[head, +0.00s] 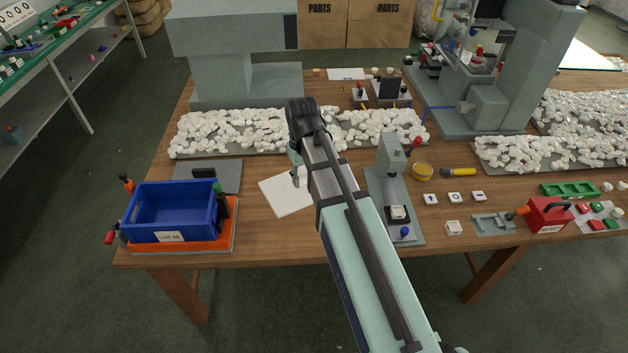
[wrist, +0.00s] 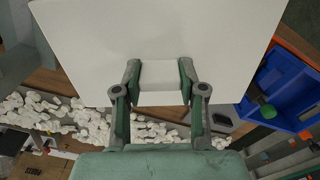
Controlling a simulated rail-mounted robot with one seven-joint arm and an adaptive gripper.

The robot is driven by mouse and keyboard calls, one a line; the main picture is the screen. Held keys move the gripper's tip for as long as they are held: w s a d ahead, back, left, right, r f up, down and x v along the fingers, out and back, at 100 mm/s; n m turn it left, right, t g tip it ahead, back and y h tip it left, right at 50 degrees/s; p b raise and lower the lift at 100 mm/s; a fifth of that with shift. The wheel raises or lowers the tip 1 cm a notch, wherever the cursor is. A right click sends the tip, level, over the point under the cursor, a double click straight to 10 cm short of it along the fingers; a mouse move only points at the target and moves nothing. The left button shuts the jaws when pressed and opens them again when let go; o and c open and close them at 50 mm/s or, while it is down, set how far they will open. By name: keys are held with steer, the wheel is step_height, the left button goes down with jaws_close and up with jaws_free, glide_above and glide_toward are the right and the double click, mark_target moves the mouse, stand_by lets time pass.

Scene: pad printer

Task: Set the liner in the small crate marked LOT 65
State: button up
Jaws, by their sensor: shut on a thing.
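The liner is a flat white sheet with a small raised white grip block at its middle. It shows in the head view (head: 284,197) and fills much of the wrist view (wrist: 190,35). My gripper (wrist: 160,78) is shut on the block, with a finger on each side. In the head view my gripper (head: 298,177) is right of the crate, its fingers partly hidden by the arm. The small blue crate (head: 170,235), with a white label reading LOT 65, looks empty and sits on an orange base. Its corner shows at the right of the wrist view (wrist: 284,84).
Clamps with orange (head: 126,182) and red (head: 109,237) handles and a black upright (head: 222,212) stand around the crate. A grey plate (head: 225,172) lies behind it. A grey press (head: 392,190) stands right of the liner. White pieces fill a tray (head: 180,152) behind.

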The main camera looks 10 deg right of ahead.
steer(key=w+a+n+b, duration=0.1)
steer(key=w+a+n, duration=0.5)
steer(key=a+n, duration=0.45)
steer(key=w+a+n+b, duration=0.2)
steer(key=w+a+n, duration=0.45)
steer(key=a, duration=0.75)
steer(key=a+n+b, duration=0.1)
steer(key=a+n, duration=1.1)
steer(key=a, duration=0.4)
steer(key=s+f, duration=0.1)
steer(key=a+f+n+b, duration=0.1)
steer(key=f, duration=0.1)
steer(key=s+f+n, duration=0.1)
steer(key=shift+s+a+f, duration=0.2)
steer(key=shift+s+f, duration=0.1)
steer(key=shift+f+b, duration=1.35)
steer(key=shift+f, duration=3.15)
steer(key=shift+f+b, duration=0.45)
steer(key=shift+f, duration=1.05)
